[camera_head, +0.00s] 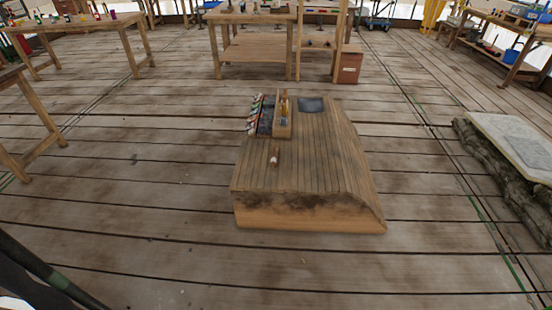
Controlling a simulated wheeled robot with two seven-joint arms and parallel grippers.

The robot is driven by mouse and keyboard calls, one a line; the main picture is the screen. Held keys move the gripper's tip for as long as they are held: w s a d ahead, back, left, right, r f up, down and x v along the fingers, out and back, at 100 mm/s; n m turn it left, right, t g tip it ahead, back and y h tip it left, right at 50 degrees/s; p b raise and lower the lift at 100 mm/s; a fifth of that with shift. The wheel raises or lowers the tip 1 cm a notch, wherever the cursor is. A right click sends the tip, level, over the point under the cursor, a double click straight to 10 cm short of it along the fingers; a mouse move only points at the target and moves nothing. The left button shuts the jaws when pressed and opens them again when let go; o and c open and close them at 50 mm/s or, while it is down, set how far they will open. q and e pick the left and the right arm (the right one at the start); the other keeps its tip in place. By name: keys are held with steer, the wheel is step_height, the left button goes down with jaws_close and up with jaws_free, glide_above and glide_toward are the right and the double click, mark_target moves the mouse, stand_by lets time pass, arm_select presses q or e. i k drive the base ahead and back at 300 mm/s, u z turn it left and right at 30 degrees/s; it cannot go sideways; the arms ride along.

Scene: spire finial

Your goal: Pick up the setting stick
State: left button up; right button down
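A low wooden platform (318,160) with a sloping right side stands on the plank floor in the middle of the head view. A small short brown piece with a pale end (274,158) lies or stands on its left part; it may be the setting stick, but it is too small to tell. Behind it is a wooden box (283,130) with small items in it, which I cannot make out. Neither of my grippers shows in the head view. A dark link at the lower left looks like part of my arm.
A row of small coloured items (254,115) lines the platform's left edge beside a dark tray. A dark flat square (311,104) lies at its back. Workbenches stand behind and at both sides. A pale slab (515,140) lies at right. The floor in front is clear.

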mark_target(275, 152)
steer(key=z, duration=0.65)
steer(key=i, duration=0.65)
steer(key=z, duration=0.95)
steer(key=i, duration=1.75)
steer(key=u, duration=1.25)
steer(key=i, duration=0.45)
steer(key=u, duration=0.4)
